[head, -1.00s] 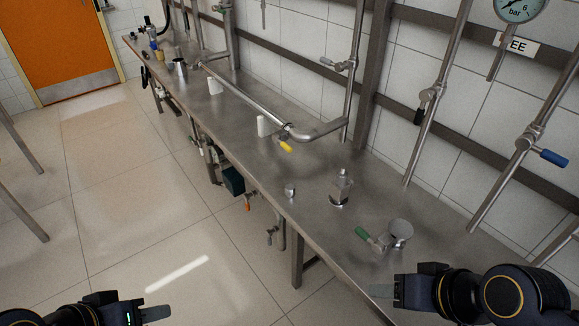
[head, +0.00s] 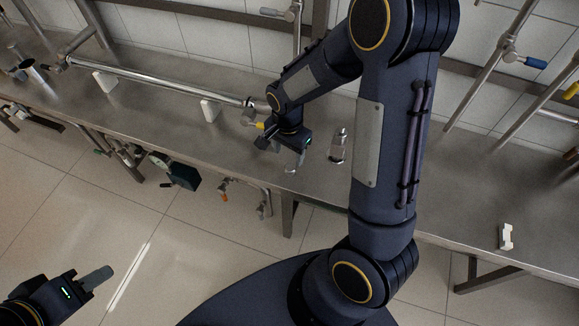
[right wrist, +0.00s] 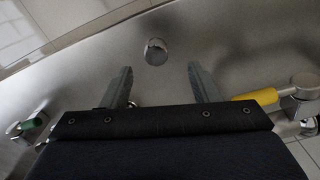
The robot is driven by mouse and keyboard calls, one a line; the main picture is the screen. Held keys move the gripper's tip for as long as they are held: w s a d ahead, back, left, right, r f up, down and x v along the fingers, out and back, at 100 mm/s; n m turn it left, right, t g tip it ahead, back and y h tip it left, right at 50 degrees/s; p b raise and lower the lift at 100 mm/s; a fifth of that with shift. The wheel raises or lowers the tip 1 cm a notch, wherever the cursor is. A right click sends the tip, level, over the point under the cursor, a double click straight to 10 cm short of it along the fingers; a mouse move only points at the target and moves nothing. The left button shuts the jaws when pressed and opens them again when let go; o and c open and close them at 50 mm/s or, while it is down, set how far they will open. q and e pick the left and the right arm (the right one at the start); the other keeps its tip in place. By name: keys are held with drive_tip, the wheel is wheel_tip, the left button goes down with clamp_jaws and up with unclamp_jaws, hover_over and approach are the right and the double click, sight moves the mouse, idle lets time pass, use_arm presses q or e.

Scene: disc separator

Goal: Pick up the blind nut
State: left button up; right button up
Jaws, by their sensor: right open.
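The blind nut (right wrist: 155,51) is a small, round metal piece on the steel table. In the right wrist view it lies just beyond the fingertips, between their lines, and nothing touches it. My right gripper (right wrist: 160,75) is open and empty, with its two grey fingers either side of a clear gap. In the head view my right gripper (head: 295,162) points down low over the table near its front edge; the nut is largely or wholly hidden there by the gripper. My left gripper (head: 97,278) is off the table at lower left, and its opening is not clear.
A metal fitting (head: 338,146) stands upright just right of my right gripper. A yellow-handled valve (head: 260,124) on a pipe is close on its left. A white block (head: 505,237) lies on the table at right.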

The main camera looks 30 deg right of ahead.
sight(290, 167)
drive_tip(key=f, duration=0.2)
drive_tip(key=f+p, duration=0.1)
drive_tip(key=f, duration=0.3)
drive_tip(key=shift+s+d+f, duration=0.2)
drive_tip(key=shift+d+f, duration=0.05)
drive_tip(key=shift+f, duration=0.05)
drive_tip(key=c, duration=1.1)
drive_tip(key=shift+r, duration=0.15)
